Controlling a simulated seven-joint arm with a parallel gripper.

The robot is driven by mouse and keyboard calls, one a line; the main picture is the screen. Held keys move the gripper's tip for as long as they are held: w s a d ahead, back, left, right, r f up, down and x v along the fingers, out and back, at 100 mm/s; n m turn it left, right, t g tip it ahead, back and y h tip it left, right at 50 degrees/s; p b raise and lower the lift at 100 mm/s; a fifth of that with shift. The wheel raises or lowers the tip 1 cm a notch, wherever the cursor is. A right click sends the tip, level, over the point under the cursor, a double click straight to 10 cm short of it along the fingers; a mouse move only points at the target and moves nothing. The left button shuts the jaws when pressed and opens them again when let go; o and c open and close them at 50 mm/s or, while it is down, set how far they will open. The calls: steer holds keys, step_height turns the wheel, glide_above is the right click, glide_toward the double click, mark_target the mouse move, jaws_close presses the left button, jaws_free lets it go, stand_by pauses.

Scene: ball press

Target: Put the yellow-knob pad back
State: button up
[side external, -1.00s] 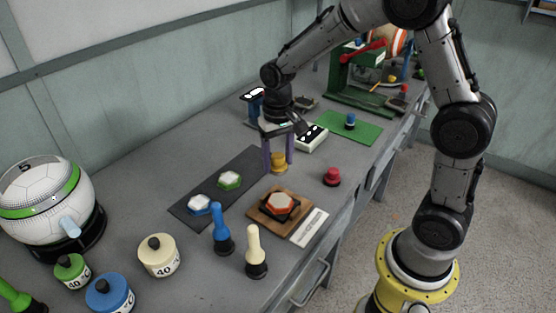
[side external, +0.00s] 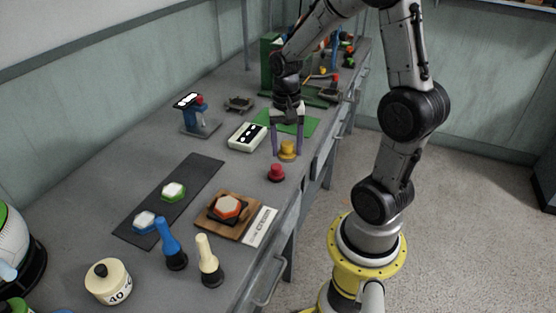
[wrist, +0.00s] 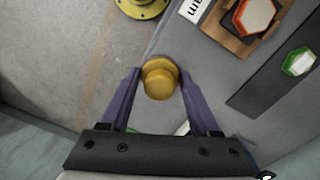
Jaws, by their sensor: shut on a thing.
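The yellow-knob pad (side external: 288,150) is a round yellow piece with a wider disc under its knob. My gripper (side external: 288,153) points down with its purple fingers shut on it. In the wrist view the yellow-knob pad (wrist: 160,82) sits between the fingertips of my gripper (wrist: 159,75), over the bench's front edge line. In the side view it is beyond the red knob piece (side external: 276,172) and in front of the green mat (side external: 312,125). I cannot tell whether its underside touches the bench.
A wooden board (side external: 207,221) with an orange-rimmed hexagon lies nearer the camera. A dark mat (side external: 203,175) holds green and blue hexagons. A white box (side external: 247,137) and a blue stand (side external: 193,118) are to the left. Blue and cream handles stand in front. Bare bench lies between.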

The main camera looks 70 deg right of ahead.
steer(key=s+d+m, duration=0.2)
steer(key=s+d, duration=0.1)
steer(key=w+d+f, duration=0.2)
steer(key=w, duration=0.1)
steer(key=w+d+f, duration=0.5)
steer(key=w+d, duration=0.1)
steer(key=shift+w+d+f, duration=0.2)
steer(key=shift+f, duration=0.15)
steer(key=shift+w+d+f, duration=0.35)
steer(key=shift+w+f, duration=0.1)
steer(key=shift+f, duration=0.15)
steer(key=shift+w+d+f, duration=0.1)
steer(key=shift+f, duration=1.55)
